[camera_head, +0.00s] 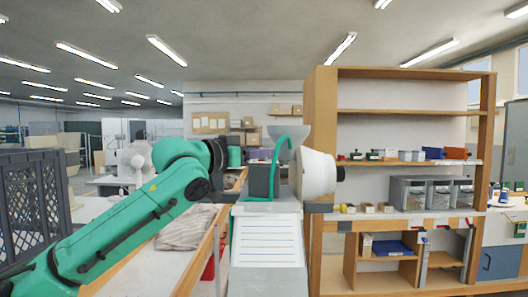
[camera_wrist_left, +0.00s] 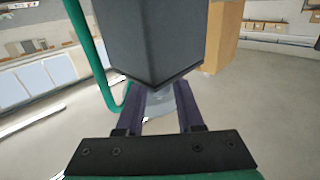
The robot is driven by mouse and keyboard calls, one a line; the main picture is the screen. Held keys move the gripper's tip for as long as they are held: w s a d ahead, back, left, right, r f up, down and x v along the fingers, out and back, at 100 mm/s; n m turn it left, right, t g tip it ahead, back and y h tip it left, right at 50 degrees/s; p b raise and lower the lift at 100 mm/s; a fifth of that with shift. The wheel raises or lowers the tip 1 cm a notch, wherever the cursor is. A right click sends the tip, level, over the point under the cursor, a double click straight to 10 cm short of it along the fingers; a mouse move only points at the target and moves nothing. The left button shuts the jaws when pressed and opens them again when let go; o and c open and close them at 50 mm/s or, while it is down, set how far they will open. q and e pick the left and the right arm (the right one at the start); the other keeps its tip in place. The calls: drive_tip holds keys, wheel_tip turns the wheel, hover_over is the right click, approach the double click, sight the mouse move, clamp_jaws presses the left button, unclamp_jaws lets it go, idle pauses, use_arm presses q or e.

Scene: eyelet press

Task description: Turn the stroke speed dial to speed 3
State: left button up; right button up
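The eyelet press shows in the head view as a dark grey box (camera_head: 263,181), a white rounded housing (camera_head: 316,172) with a black end piece (camera_head: 340,174), and a sloping lined front panel (camera_head: 267,241). My left gripper (camera_head: 245,158) is at the left side of the dark box; its fingertips are mostly hidden in the head view. In the left wrist view its two dark fingers (camera_wrist_left: 159,92) are apart, below the dark box (camera_wrist_left: 150,40). A pale grey piece (camera_wrist_left: 158,104) shows between them; I cannot tell whether they touch it. No dial markings are readable. My right gripper is not in view.
A wooden shelf unit (camera_head: 322,110) with bins stands close on the right. A bench with a folded cloth (camera_head: 187,230) and a dark crate (camera_head: 32,200) are on the left.

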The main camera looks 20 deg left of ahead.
use_arm(q)
clamp_jaws()
